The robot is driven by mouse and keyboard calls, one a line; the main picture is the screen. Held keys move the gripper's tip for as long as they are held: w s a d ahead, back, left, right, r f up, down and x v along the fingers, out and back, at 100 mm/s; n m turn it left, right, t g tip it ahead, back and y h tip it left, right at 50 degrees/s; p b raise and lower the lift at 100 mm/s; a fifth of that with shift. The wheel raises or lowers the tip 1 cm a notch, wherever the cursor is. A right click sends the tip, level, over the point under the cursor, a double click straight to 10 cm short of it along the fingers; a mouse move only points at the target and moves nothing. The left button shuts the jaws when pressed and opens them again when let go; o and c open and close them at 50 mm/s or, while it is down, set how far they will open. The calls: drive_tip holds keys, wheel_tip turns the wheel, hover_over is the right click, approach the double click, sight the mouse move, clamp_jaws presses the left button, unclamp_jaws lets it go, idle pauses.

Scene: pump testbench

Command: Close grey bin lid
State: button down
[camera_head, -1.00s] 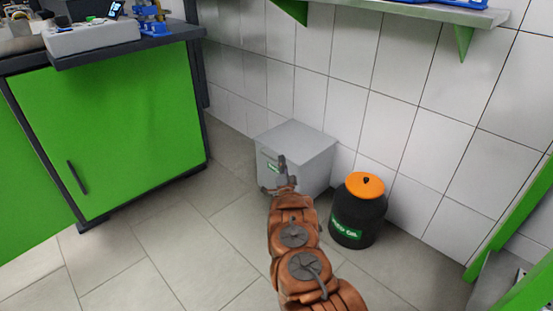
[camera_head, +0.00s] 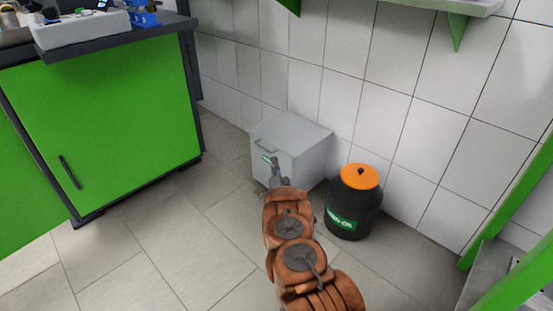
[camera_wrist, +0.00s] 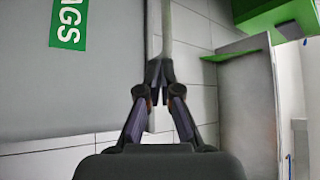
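The grey bin (camera_head: 309,167) is a box on the floor against the tiled wall. Its flat lid (camera_head: 291,130) lies level on top, with no gap that I can make out. A handle (camera_head: 266,146) shows near the front top edge, and a green label is partly visible on the front. My gripper (camera_head: 273,163) is in front of the bin's front face and hides part of it; contact cannot be told. In the wrist view, the gripper fingertips (camera_wrist: 160,72) come together with nothing visible between them. A grey panel with a green label (camera_wrist: 69,24) fills the left there.
A black bin with an orange lid (camera_head: 359,177) stands just right of the grey bin. A green cabinet (camera_head: 110,130) is at left, and a green-framed bench (camera_head: 510,250) is at right. The floor between cabinet and bin is clear.

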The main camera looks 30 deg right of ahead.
drive_tip(key=d+r+v, duration=0.1)
drive_tip(key=v, duration=0.8)
drive_tip(key=shift+s+h, duration=0.4)
drive_tip(key=shift+s, duration=0.1)
